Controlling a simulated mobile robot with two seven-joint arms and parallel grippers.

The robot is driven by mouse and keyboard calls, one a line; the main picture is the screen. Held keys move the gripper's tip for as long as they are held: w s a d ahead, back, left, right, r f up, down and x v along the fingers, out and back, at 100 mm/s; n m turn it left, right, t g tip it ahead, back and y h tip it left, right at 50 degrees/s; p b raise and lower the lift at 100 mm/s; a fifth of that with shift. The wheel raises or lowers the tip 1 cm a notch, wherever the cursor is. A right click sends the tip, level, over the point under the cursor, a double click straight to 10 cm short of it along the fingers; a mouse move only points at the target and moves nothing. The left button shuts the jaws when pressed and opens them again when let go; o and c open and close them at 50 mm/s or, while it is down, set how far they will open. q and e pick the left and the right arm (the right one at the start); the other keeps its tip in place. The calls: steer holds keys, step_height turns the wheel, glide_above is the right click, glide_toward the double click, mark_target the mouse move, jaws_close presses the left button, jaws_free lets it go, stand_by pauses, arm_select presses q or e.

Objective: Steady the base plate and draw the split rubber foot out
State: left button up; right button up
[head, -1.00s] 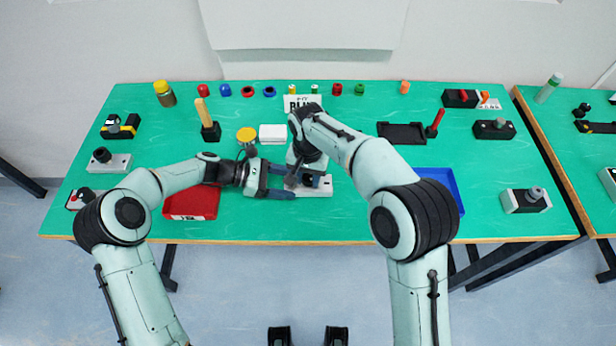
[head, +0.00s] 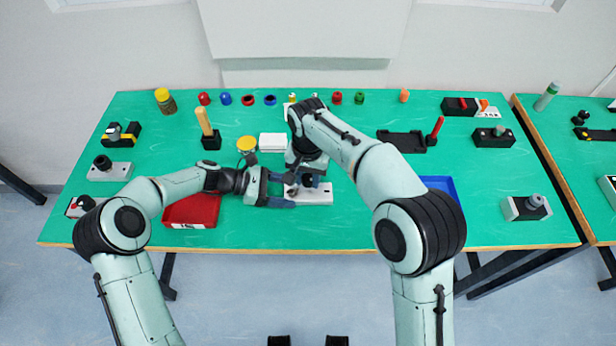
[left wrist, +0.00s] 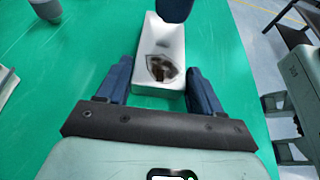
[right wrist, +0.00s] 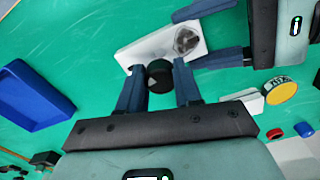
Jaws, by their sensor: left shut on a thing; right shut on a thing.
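The white base plate (head: 322,198) lies at the front middle of the table. It also shows in the left wrist view (left wrist: 160,38), with a dark-marked patch on its top, and in the right wrist view (right wrist: 140,48). My left gripper (head: 284,196) is shut on the plate's near end, a finger along each side (left wrist: 152,82). My right gripper (head: 312,186) is shut on the black rubber foot (right wrist: 160,76), a short round piece between its fingertips (right wrist: 158,84). The foot overlaps the plate's edge in that view; I cannot tell whether it still touches the plate.
A red tray (head: 192,212) lies left of the plate and a blue tray (head: 440,186) right of it. Behind stand a white block (head: 272,142), a yellow-lidded jar (head: 246,144) and a wooden-handled tool (head: 204,122). Small coloured caps line the back edge. Green table is clear in front.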

arm_select(q)
steer(key=o, duration=1.4)
steer(key=shift+s+a+f, duration=0.15)
steer(key=shift+f, duration=0.15)
steer(key=shift+c, duration=0.2)
steer(key=shift+r, duration=0.1)
steer(key=shift+w+r, duration=0.1)
steer(key=shift+w, duration=0.1)
steer(key=v, duration=1.1)
steer(key=shift+a+r, duration=0.25)
steer(key=shift+a, duration=0.1)
steer(key=shift+s, duration=0.1)
